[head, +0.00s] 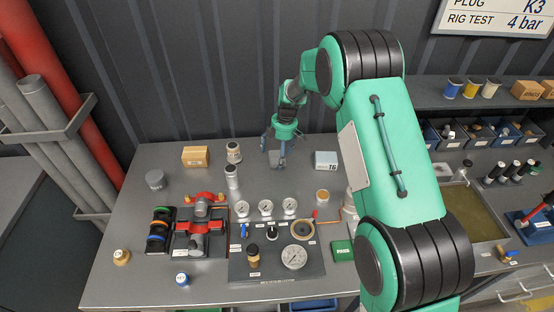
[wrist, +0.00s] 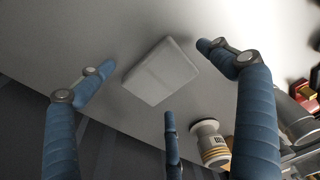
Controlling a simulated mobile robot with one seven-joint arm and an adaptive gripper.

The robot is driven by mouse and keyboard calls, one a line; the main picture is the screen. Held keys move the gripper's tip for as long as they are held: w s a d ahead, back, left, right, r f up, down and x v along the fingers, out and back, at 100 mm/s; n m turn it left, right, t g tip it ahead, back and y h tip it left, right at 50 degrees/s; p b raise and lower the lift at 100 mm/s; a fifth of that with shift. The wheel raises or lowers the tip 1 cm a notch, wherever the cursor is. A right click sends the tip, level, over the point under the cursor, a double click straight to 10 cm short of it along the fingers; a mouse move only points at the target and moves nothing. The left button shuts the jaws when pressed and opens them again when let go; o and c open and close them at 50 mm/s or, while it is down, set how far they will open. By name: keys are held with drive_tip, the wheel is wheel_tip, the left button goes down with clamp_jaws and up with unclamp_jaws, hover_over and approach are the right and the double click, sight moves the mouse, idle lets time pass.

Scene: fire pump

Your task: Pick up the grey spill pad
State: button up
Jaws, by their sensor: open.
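The grey spill pad (wrist: 162,72) is a light grey, flat, rounded slab lying on the grey bench top. In the wrist view it sits between my blue fingers, with clear gaps around it. My gripper (wrist: 160,78) is open and empty, with its fingers spread around the pad. In the head view my gripper (head: 275,153) hangs over the back of the bench, pointing down. There the fingers partly hide the pad (head: 277,160).
A grey box (head: 326,160) stands just right of my gripper. A labelled jar (head: 234,152) stands to its left, beside a cardboard box (head: 195,156). The gauge panel (head: 277,265) lies nearer the front. The dark ribbed wall (head: 200,60) rises behind the bench.

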sight(276, 157)
drive_tip(key=shift+c, duration=0.5)
drive_tip(key=c, duration=1.2)
drive_tip(key=shift+o, duration=0.2)
drive_tip(key=shift+r, duration=0.5)
wheel_tip(276, 157, up, 3)
drive_tip(key=shift+f+p, duration=0.1)
drive_tip(key=shift+p, duration=0.4)
drive_tip(key=s+d, duration=0.1)
drive_tip(key=s, duration=0.4)
drive_tip(key=s+p, duration=0.1)
drive_tip(key=s, duration=0.4)
drive_tip(key=s+d+r, duration=0.1)
drive_tip(key=s, duration=0.4)
drive_tip(key=shift+s+d+r, duration=0.1)
drive_tip(key=shift+s+d, duration=0.25)
drive_tip(key=shift+s, duration=0.05)
